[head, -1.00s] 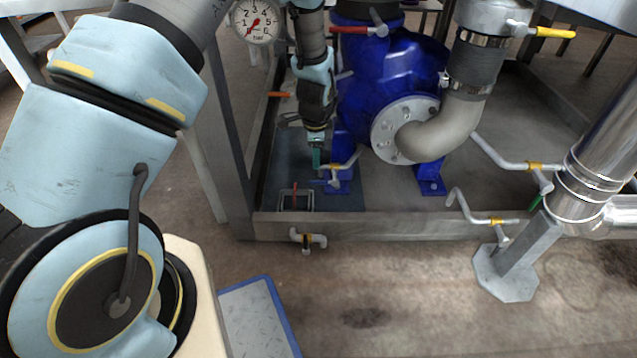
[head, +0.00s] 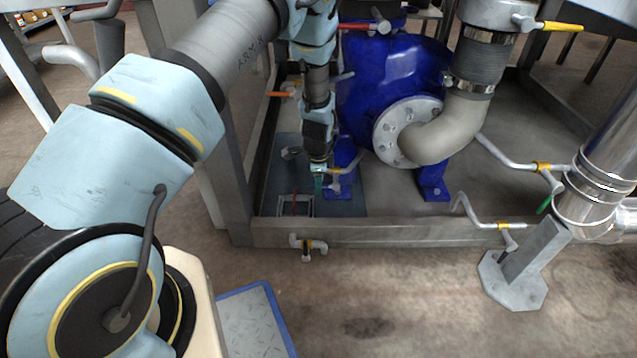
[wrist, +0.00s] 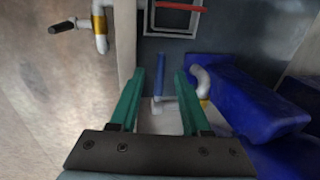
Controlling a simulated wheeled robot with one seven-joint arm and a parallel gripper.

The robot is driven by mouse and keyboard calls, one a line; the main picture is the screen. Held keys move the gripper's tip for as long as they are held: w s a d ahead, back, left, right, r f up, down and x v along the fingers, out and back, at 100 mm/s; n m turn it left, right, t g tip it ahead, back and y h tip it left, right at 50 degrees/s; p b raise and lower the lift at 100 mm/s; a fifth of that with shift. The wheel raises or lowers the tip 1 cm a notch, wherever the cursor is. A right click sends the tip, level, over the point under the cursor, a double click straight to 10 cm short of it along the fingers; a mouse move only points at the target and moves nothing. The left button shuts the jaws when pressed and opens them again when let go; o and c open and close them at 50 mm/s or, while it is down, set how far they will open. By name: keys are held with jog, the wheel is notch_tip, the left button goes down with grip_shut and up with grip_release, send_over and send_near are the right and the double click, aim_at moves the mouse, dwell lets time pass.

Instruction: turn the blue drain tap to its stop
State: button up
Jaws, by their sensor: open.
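The blue drain tap (wrist: 160,65) shows in the wrist view as a narrow blue lever, with a pale fitting at its near end. My gripper (wrist: 160,73) has its two green fingers apart, one on each side of the lever. I see a gap on both sides and no contact. In the head view my gripper (head: 319,182) points down low in front of the blue pump, and I cannot make out the blue lever there.
A red lever (wrist: 180,8) lies over a square metal frame (wrist: 150,20). A white pipe with a dark-ended lever (wrist: 100,30) is at upper left. The blue pump foot (wrist: 250,105) is close on the right. The skid's front rail (head: 380,234) runs before the pump.

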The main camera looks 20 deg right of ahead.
grip_shut()
dwell(0.3)
dwell(1.1)
